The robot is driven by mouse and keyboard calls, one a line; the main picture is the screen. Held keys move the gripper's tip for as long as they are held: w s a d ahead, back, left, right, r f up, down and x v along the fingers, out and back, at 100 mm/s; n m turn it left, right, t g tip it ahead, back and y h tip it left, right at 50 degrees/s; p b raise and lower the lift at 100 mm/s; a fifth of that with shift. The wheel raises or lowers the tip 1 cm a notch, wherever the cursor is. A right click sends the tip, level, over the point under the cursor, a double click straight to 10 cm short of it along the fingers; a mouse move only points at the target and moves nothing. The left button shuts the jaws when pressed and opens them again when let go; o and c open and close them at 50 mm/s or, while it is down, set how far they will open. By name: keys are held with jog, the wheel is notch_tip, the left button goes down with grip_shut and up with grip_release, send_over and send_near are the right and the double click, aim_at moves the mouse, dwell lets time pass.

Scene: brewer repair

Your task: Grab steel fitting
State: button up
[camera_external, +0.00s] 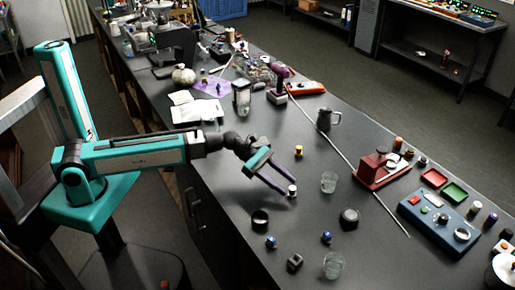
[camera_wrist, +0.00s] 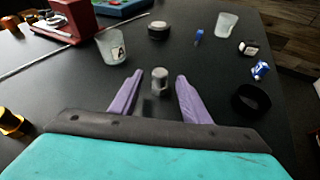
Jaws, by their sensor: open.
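The steel fitting, a small grey metal cylinder, stands upright on the dark bench; it shows in the wrist view (camera_wrist: 160,80) and in the external view (camera_external: 292,191). My gripper (camera_external: 282,188) is low over the bench with its two purple fingers open. In the wrist view the fingers (camera_wrist: 159,86) lie to the left and right of the fitting, with gaps on both sides. The fitting appears near the fingertips and nothing is held. The exact height of the fingertips above the bench is hard to tell.
A glass (camera_external: 329,182) stands beyond the fitting, and a brass-yellow fitting (camera_external: 298,152) behind it. A red stand (camera_external: 378,170) and blue control box (camera_external: 440,220) lie to the right.

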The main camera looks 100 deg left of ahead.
aim_at(292, 190)
jog(key=shift+p+x, duration=0.55)
jog(key=shift+x, duration=1.55)
jog(key=shift+s, duration=0.1)
grip_shut()
